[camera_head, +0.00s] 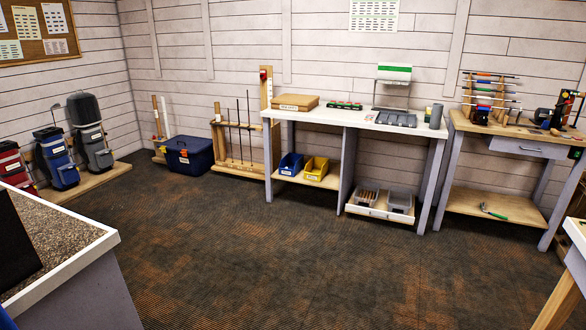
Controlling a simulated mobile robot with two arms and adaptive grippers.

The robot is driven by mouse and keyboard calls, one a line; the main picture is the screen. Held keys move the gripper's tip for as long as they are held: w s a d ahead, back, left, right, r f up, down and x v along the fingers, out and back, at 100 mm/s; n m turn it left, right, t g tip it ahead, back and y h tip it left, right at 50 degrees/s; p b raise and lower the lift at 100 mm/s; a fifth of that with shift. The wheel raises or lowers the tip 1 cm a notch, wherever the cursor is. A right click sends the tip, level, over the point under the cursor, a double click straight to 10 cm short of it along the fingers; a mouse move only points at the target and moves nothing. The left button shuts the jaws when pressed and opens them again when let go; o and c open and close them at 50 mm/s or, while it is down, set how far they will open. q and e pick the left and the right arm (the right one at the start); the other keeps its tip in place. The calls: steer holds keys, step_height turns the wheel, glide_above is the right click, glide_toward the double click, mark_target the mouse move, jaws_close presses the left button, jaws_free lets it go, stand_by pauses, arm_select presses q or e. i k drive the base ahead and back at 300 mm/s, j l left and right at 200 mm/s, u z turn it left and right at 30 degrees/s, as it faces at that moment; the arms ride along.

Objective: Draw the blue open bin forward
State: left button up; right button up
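The blue open bin (290,165) sits on the left part of the lower shelf of the long white-topped workbench (345,117). Its open scoop front faces the room. A yellow open bin (316,168) of similar shape stands just to its right on the same shelf, with a small gap. Neither of my grippers shows in the head view, so whether they are open or shut is hidden.
A dark blue lidded tub (188,156) stands on the floor left of a wooden club rack (240,145). A low drawer (380,211) with grey trays is under the bench's right part. The carpeted floor (240,240) before the bench is clear. A speckled counter (60,240) fills the lower left.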

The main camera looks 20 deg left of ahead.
mark_target(291, 159)
steer(key=i+l+z, duration=0.15)
steer(key=z, duration=0.2)
steer(key=i+z, duration=0.35)
steer(key=i+j+u, duration=0.15)
steer(key=i+u, duration=0.35)
steer(key=i, duration=0.15)
steer(key=i+u, duration=0.45)
steer(key=i, duration=0.15)
steer(key=i+l+u, duration=0.5)
steer(key=i+j+u, duration=0.4)
steer(key=i, duration=0.2)
steer(key=i+u, duration=0.4)
steer(key=i, duration=0.25)
steer(key=i+l+u, duration=0.15)
steer(key=i+u, duration=0.25)
steer(key=i, duration=0.2)
steer(key=i+l, duration=0.1)
steer(key=i, duration=2.7)
steer(key=i+j+z, duration=0.15)
steer(key=i, duration=1.15)
steer(key=i+z, duration=0.15)
steer(key=z, duration=1.85)
